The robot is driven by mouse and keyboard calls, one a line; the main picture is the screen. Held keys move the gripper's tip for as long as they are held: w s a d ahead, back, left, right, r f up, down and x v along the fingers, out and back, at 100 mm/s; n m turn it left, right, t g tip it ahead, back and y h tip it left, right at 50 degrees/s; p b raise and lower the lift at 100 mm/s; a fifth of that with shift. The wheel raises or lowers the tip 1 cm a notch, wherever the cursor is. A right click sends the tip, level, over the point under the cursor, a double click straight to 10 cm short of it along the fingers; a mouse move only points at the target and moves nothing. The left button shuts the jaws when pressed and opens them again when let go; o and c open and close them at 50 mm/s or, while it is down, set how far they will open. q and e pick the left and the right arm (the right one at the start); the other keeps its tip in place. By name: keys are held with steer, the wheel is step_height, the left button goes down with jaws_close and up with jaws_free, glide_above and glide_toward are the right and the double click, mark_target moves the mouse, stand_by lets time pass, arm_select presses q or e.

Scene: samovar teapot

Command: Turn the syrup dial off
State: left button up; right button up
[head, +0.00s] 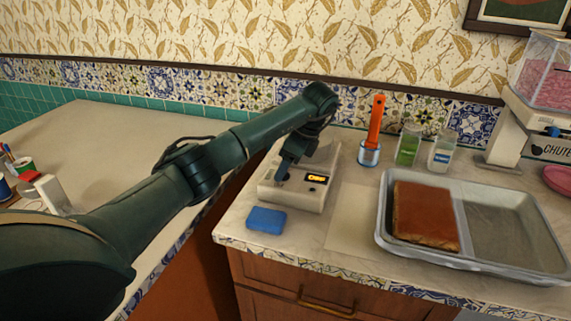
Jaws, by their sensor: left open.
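A cream-coloured box-shaped device (300,196) with a small dark display showing yellow characters (317,178) stands on the right-hand counter. I cannot tell whether it is the syrup unit, and I cannot make out a dial for certain. My left arm reaches over from the left, and my left gripper (282,176) points down at the left part of the device's top, left of the display. It is open. The fingertips are small and dark, so I cannot tell whether they touch the device. The arm's wrist hides the back of the device. My right gripper is not in view.
A blue sponge-like block (266,220) lies in front of the device. An orange-handled tool in a cup (369,153), a green jar (408,146) and a clear jar (442,152) stand behind. A metal tray (510,228) holds a brown slab (424,215). A gap separates the two counters.

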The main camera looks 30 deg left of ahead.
arm_select(q)
steer(key=p+v, duration=0.3)
steer(key=v, duration=1)
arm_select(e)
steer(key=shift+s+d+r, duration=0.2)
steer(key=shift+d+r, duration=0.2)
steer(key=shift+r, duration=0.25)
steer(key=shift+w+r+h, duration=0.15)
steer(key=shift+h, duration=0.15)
arm_select(q)
steer(key=shift+s+f, duration=0.1)
